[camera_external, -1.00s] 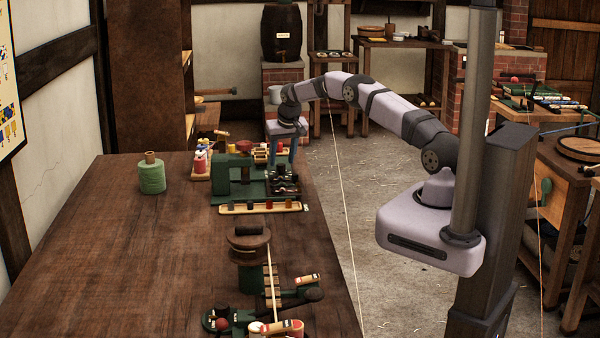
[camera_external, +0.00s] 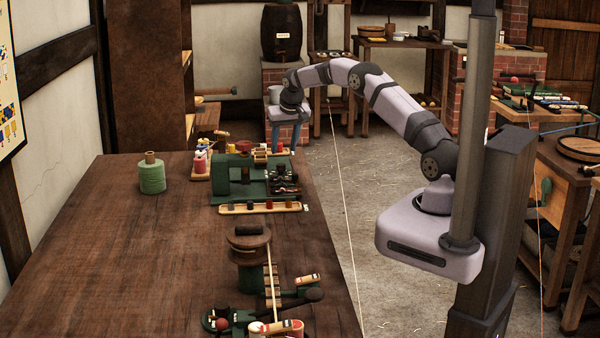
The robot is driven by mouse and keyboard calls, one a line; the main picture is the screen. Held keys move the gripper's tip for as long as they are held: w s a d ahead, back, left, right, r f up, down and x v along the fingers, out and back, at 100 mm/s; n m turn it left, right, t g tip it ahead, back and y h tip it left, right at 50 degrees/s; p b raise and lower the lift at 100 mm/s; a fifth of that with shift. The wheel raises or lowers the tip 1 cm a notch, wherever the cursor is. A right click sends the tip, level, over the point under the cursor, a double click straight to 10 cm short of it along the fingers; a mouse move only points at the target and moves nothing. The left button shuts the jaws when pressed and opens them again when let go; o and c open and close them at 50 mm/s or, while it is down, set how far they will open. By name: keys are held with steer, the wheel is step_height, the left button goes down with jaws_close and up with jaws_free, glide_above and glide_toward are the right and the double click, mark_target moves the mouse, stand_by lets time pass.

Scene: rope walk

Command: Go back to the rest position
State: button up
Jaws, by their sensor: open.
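My gripper (camera_external: 285,148) is raised at the far right corner of the wooden table (camera_external: 130,255). Its two blue fingers point down and stand apart, with nothing seen between them. It is above and behind the green machine (camera_external: 236,178) with small dark parts on its right side. My arm reaches from the column at the right across the floor gap to this corner.
A tray of small coloured pieces (camera_external: 262,208) lies before the machine. A wooden reel (camera_external: 249,242) and green tools (camera_external: 225,320) stand nearer.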

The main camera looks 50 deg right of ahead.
steer(key=s+a+r+n+g+y+p, duration=0.1)
steer(key=s+a+r+n, duration=0.1)
steer(key=s+a, duration=0.45)
steer(key=s+a+r+n+g, duration=0.1)
steer(key=s+a, duration=0.3)
steer(key=s, duration=0.5)
steer(key=s+a+f+n+g, duration=0.1)
steer(key=s+a, duration=0.2)
steer(key=s, duration=0.9)
steer(key=s+a+f+n+g+y+p, duration=0.1)
steer(key=s+a+n, duration=0.1)
steer(key=s, duration=1.1)
steer(key=shift+s+a+f, duration=0.25)
steer(key=shift+a+f, duration=0.05)
steer(key=shift+a, duration=0.6)
steer(key=shift+c, duration=0.3)
